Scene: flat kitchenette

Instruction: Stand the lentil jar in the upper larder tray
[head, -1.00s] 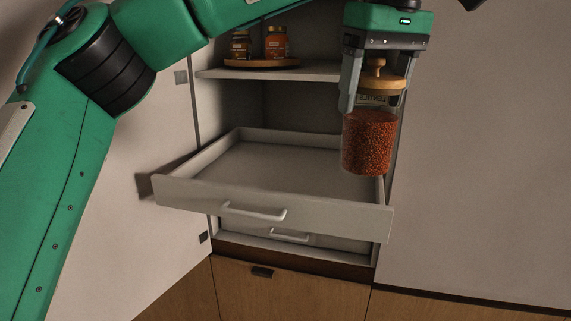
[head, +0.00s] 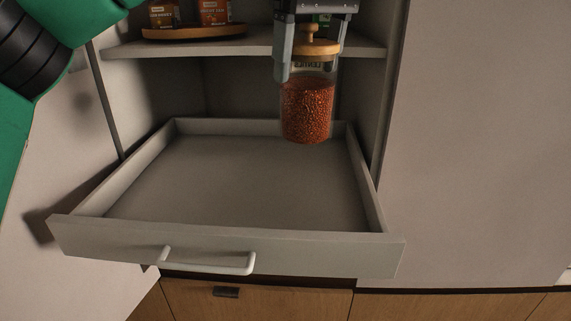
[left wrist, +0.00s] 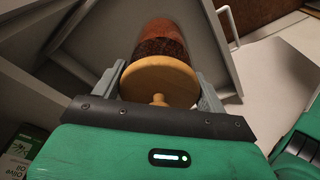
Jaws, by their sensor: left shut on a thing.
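The lentil jar (head: 308,108), clear glass with red lentils and a wooden knobbed lid, hangs upright in my left gripper (head: 308,62). Its fingers are shut on either side of the jar's upper part. In the head view the jar appears over the back right of the pulled-out upper larder tray (head: 220,242), which is grey and empty. I cannot tell how far the jar's base is above the tray floor. In the left wrist view the jar's lid (left wrist: 158,82) sits between the fingers. My right gripper is not in view.
A shelf (head: 240,47) above the tray holds a round wooden board (head: 195,32) with two labelled jars. A green olive oil package (left wrist: 18,152) shows in the left wrist view. Larder side walls flank the tray. The tray's front and left floor are clear.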

